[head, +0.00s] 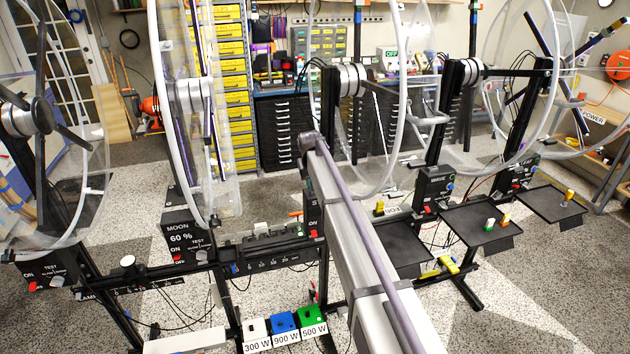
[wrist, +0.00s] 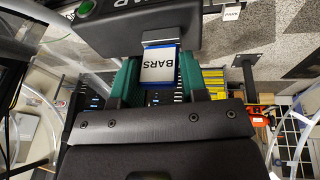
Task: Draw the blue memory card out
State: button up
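The blue memory card (wrist: 160,68) shows in the wrist view, with a white label reading "BARS" and blue edges. Its far end sits in the lower face of a dark box (wrist: 135,25) with a round green button. My gripper (wrist: 161,80) has two green fingers, one on each side of the card, with the card's near end between them. The finger edges lie close to the card's sides; I cannot tell whether they touch it. In the head view the gripper and card are hidden behind my arm.
In the head view, clear acrylic wheels (head: 203,110) stand on black frames. A box marked "MOON 60 %" (head: 185,238) is left of my arm. White (head: 255,328), blue (head: 284,321) and green (head: 312,316) blocks are below. Black trays (head: 480,222) are at the right.

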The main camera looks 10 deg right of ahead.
jog(key=c, duration=0.3)
jog(key=shift+r+p, duration=0.25)
jog(key=shift+p, duration=0.05)
jog(key=shift+c, duration=0.8)
jog(key=shift+r+p, duration=0.9)
jog(key=shift+r, duration=0.15)
notch_tip(320, 180, up, 4)
jog(key=p, duration=0.4)
jog(key=shift+r, duration=0.1)
